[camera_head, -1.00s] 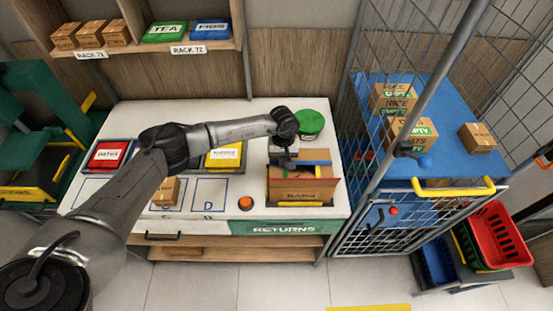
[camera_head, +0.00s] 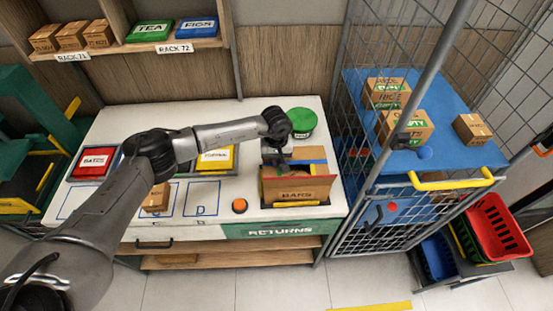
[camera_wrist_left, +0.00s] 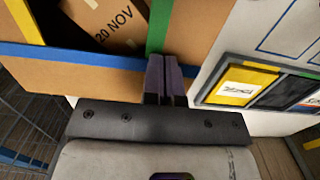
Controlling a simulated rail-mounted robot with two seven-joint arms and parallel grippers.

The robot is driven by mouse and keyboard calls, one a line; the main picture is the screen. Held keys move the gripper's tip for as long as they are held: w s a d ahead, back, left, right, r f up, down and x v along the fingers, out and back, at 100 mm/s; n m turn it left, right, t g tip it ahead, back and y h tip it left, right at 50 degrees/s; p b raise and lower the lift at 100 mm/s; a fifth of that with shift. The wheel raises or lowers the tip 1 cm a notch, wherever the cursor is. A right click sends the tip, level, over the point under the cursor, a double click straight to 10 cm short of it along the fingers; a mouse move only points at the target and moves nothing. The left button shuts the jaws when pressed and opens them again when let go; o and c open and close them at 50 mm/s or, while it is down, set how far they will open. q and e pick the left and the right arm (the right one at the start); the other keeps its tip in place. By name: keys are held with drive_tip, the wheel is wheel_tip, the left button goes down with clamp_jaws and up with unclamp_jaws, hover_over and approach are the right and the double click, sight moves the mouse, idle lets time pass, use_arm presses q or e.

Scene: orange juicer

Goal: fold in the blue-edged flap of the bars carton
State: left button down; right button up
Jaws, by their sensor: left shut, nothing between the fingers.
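The bars carton (camera_head: 297,194) stands on the white bench with its top open. Its blue-edged flap (camera_head: 313,161) is at the far side, apparently raised; in the left wrist view its blue edge (camera_wrist_left: 75,55) runs across the left half. A green-edged flap (camera_wrist_left: 158,25) and a yellow edge (camera_wrist_left: 25,20) border the opening there. My left gripper (camera_head: 279,166) is shut and empty, pointing down at the carton's back left corner. In the left wrist view its fingers (camera_wrist_left: 164,75) are close by the end of the blue edge; I cannot tell whether they touch it.
A green round lid (camera_head: 302,122) is behind the carton, close to my wrist. An orange button (camera_head: 239,206) is left of it, with a yellow box (camera_head: 215,160) in a tray further left. A wire cage with a blue table (camera_head: 430,155) stands to the right.

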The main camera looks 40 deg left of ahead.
use_arm(q)
drive_tip(key=shift+s, duration=0.15)
drive_tip(key=shift+s+r, duration=0.1)
drive_tip(key=shift+r, duration=0.2)
drive_tip(key=r+p, duration=0.1)
drive_tip(key=r, duration=0.1)
drive_tip(key=r+p, duration=0.1)
drive_tip(key=r, duration=0.1)
drive_tip(key=shift+w+a, duration=0.1)
drive_tip(key=shift+w, duration=0.1)
wheel_tip(320, 180, up, 10)
drive_tip(key=b, duration=0.1)
drive_tip(key=shift+f+b, duration=0.25)
drive_tip(key=shift+b, duration=0.1)
